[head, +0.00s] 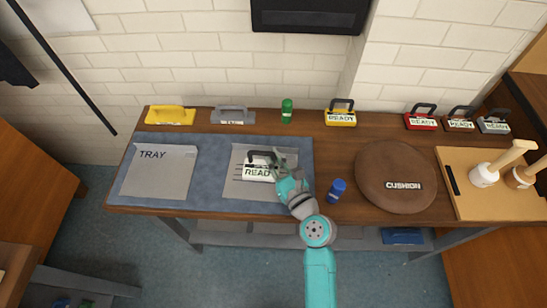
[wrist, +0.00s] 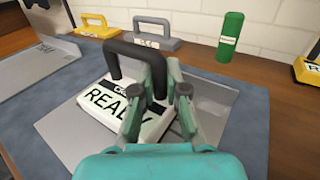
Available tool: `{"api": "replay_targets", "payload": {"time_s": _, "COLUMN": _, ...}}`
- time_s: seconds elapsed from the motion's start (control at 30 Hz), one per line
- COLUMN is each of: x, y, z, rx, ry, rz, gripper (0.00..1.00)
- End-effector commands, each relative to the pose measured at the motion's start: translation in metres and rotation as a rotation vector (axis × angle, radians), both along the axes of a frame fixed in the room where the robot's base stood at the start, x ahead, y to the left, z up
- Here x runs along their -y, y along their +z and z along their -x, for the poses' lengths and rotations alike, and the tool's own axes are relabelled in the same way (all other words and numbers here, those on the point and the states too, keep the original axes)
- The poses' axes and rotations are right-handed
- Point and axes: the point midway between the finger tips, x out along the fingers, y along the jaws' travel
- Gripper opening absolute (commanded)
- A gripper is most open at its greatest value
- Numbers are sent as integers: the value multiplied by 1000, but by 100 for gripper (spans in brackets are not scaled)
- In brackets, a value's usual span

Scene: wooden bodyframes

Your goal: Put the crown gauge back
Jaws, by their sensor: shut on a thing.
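A white block gauge with a black loop handle and a READY label (head: 258,173) is at the grey slotted plate (head: 238,188) on the blue mat. It also shows in the wrist view (wrist: 104,101); the small word above READY is mostly unreadable, starting with C, so I cannot confirm it is the crown gauge. My gripper (head: 282,164) is shut on the right side of the black handle, as the wrist view shows (wrist: 158,92). The fingers hide part of the label and block. I cannot tell whether the block touches the plate.
A grey tray (head: 155,182) is at left. Along the back stand yellow (head: 170,116) and grey (head: 233,115) handled blocks, a green bottle (head: 287,112) and several READY blocks. A blue bottle (head: 337,190) and brown cushion (head: 392,182) are at right, before a mallet board (head: 485,205).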

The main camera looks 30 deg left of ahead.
Motion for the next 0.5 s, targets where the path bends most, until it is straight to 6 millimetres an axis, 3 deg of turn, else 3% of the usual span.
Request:
{"api": "replay_targets", "payload": {"time_s": 0.37, "x": 0, "y": -3, "z": 0, "rx": 1, "ry": 0, "rz": 0, "gripper": 0}}
{"api": "replay_targets", "payload": {"time_s": 0.4, "x": 0, "y": -4, "z": 0, "rx": 2, "ry": 0, "rz": 0, "gripper": 20}}
{"api": "replay_targets", "payload": {"time_s": 0.47, "x": 0, "y": -4, "z": 0, "rx": 2, "ry": 0, "rz": 0, "gripper": 35}}
{"api": "replay_targets", "payload": {"time_s": 0.5, "x": 0, "y": -4, "z": 0, "rx": 1, "ry": 0, "rz": 0, "gripper": 38}}
